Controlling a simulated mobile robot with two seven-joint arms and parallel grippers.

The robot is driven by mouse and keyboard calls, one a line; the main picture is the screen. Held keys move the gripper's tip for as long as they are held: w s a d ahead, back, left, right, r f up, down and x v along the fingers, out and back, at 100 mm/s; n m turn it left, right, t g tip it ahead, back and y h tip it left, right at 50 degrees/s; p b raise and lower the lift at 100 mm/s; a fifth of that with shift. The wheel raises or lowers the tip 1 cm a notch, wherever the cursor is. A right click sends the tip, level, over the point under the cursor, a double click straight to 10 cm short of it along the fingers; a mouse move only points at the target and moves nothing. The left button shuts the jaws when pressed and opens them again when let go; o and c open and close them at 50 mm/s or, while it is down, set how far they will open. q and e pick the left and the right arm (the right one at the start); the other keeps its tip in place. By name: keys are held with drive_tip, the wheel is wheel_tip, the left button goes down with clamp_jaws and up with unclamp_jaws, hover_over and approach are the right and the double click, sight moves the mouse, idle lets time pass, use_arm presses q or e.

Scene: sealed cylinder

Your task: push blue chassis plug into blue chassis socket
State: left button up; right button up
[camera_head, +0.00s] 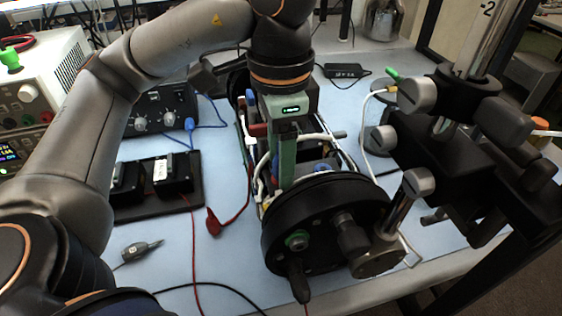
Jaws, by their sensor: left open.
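My left gripper (287,182) reaches down from above into the open middle of the chassis (272,205), behind its round black end plate. One long green finger shows clearly; the other is mostly hidden behind it. A small blue part (325,167) sits just right of the fingertips among the wires; I cannot tell whether it is the blue chassis plug or the blue chassis socket. Another blue patch (251,102) shows at the far left of the chassis. No part is visibly held. My right gripper is not in view.
A black clamp stand (445,150) with metal knobs stands close on the right. A black box with knobs (160,110) and a black tray with two blocks (160,190) stand left. Red and black leads cross the front left.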

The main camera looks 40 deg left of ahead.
use_arm(q)
drive_tip(key=shift+c, duration=0.3)
clamp_jaws()
idle(0.6)
drive_tip(key=shift+r, duration=0.15)
idle(0.9)
drive_tip(key=shift+r+p, duration=2.9)
drive_tip(key=shift+p, duration=0.05)
drive_tip(key=shift+w, duration=0.1)
